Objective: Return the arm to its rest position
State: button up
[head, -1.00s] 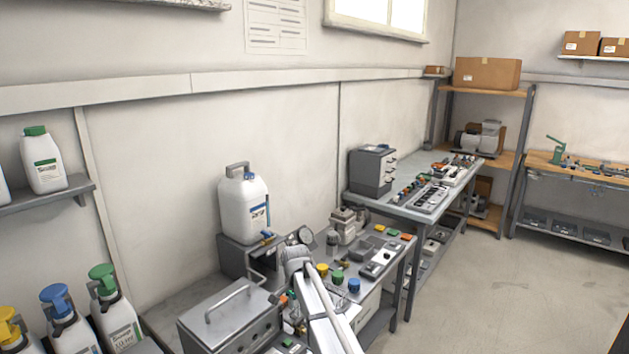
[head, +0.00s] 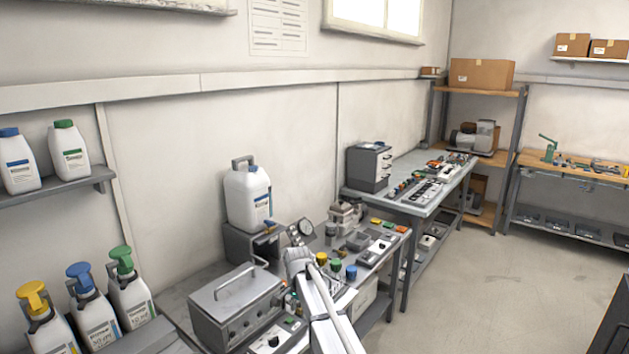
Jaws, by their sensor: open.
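My pale grey arm (head: 322,305) rises from the bottom edge in the head view, right of centre. It ends at a rounded joint (head: 297,258) in front of the workbench. I cannot make out my gripper or its fingers beyond that joint.
Behind the arm, the bench holds a metal box with a handle (head: 236,302), a white jug (head: 248,197) on a grey stand and several colored caps. Pump bottles (head: 93,310) stand at the lower left. A second bench (head: 405,208) stands farther back.

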jog(key=s+d+f+n+b, duration=0.3)
jog(key=s+d, duration=0.8)
jog(key=s, duration=0.1)
jog(key=s+d+f+n+b, duration=0.3)
jog(key=s+d+f+n, duration=0.1)
jog(key=s+d, duration=0.7)
jog(key=shift+s+n+b, duration=0.3)
jog(key=shift+s+b, duration=0.1)
jog(key=shift+s, duration=0.75)
jog(key=shift+s+f, duration=0.1)
jog(key=shift+f, duration=0.05)
